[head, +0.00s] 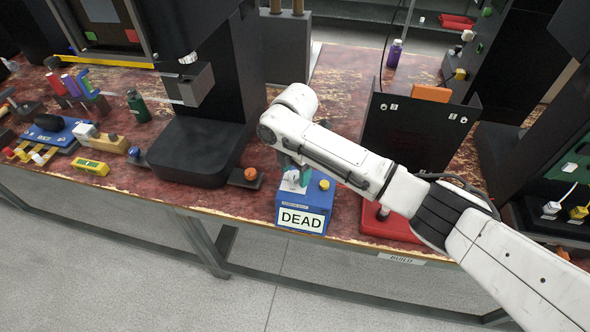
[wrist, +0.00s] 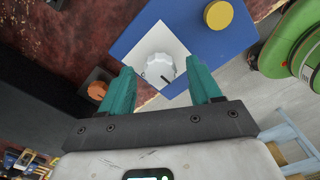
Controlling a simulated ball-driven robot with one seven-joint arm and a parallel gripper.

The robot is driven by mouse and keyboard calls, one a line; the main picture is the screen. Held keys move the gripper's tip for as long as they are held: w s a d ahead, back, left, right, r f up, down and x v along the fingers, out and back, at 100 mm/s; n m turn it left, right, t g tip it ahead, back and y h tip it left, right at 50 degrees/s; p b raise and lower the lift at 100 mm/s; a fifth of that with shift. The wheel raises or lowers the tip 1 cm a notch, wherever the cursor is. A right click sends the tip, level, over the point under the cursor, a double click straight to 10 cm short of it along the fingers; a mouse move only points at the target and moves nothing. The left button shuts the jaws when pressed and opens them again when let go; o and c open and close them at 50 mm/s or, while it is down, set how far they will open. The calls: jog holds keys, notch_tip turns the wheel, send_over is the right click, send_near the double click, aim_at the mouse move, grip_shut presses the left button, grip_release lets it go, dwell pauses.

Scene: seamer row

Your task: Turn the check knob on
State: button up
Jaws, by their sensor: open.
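The check knob (wrist: 160,67) is a white, ribbed dial with a dark pointer line, set on a white square plate (wrist: 148,48) on top of a blue box (wrist: 195,40). In the head view the blue box (head: 290,205) stands at the table's front edge with a "DEAD" label (head: 301,219) on its front. A yellow button (wrist: 219,15) sits beside the knob. My gripper (wrist: 163,80) is open, its two teal fingers on either side of the knob in the wrist view. I cannot tell whether they touch it.
A black machine (head: 205,110) stands left of the box, with an orange knob (head: 250,174) on a small dark block between them. A dark panel (head: 420,130) and a red base (head: 385,224) stand to the right. Several tools crowd the table's left end.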

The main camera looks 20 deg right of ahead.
jog(key=shift+f, duration=0.1)
jog(key=shift+c, duration=0.4)
jog(key=c, duration=0.9)
jog(key=shift+c, duration=0.2)
jog(key=m+p, duration=0.3)
jog(key=shift+a+r+m, duration=0.1)
jog(key=shift+r+m, duration=0.1)
jog(key=shift+m, duration=0.1)
jog(key=m+p, duration=0.2)
jog(key=m, duration=0.3)
jog(key=shift+m+p, duration=0.3)
jog(key=shift+p, duration=0.1)
jog(key=m+p, duration=0.1)
jog(key=m, duration=0.3)
jog(key=shift+p, duration=0.3)
jog(key=shift+f+m+p, duration=0.1)
jog(key=shift+m+p, duration=0.35)
jog(key=shift+m, duration=1.85)
